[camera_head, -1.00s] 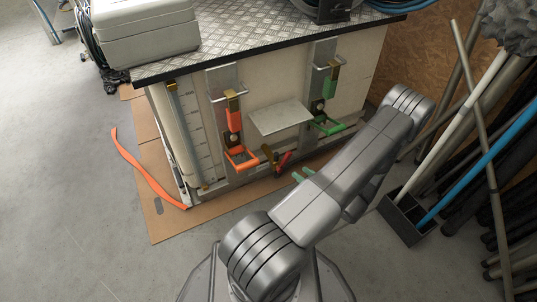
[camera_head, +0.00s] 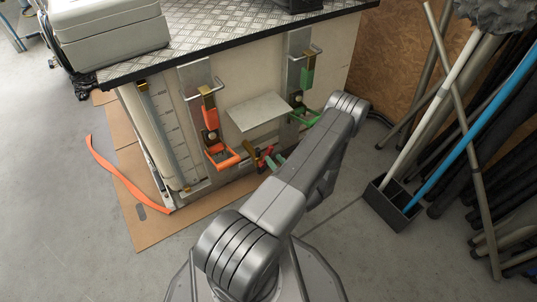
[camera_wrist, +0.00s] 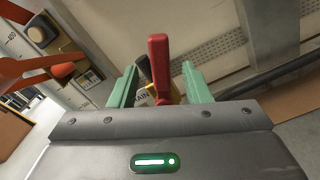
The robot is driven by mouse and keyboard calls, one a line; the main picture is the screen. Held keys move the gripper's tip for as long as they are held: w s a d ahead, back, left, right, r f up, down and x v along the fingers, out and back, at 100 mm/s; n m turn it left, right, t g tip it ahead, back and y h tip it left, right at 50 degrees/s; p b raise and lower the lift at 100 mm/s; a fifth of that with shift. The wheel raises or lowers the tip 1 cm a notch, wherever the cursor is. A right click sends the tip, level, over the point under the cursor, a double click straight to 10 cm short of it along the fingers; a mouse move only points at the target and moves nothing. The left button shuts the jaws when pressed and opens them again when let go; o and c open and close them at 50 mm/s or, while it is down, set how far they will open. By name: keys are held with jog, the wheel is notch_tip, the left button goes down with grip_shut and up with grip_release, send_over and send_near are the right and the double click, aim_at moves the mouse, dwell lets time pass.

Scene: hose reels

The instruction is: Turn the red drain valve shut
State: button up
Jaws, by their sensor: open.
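The red drain valve handle (camera_head: 269,152) is low on the front of the cabinet; in the wrist view its red lever (camera_wrist: 158,62) stands nearly upright. My gripper (camera_head: 276,162) is right beside it in the head view. In the wrist view my gripper (camera_wrist: 160,88) is open, with one green finger on each side of the lever and a gap visible on both sides. A dark lever (camera_wrist: 145,67) and a yellow label, partly reading "AIN", show behind the red lever. The valve's lower part is hidden by my gripper body.
An orange-handled bracket (camera_head: 221,157) is left of the valve, and a green-handled bracket (camera_head: 304,117) is to the right. A small plate (camera_head: 259,111) juts out above. Poles stand in a black holder (camera_head: 393,204) at right.

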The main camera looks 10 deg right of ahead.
aim_at(270, 154)
jog(key=shift+b+x, duration=0.5)
jog(key=shift+x, duration=2.1)
grip_shut()
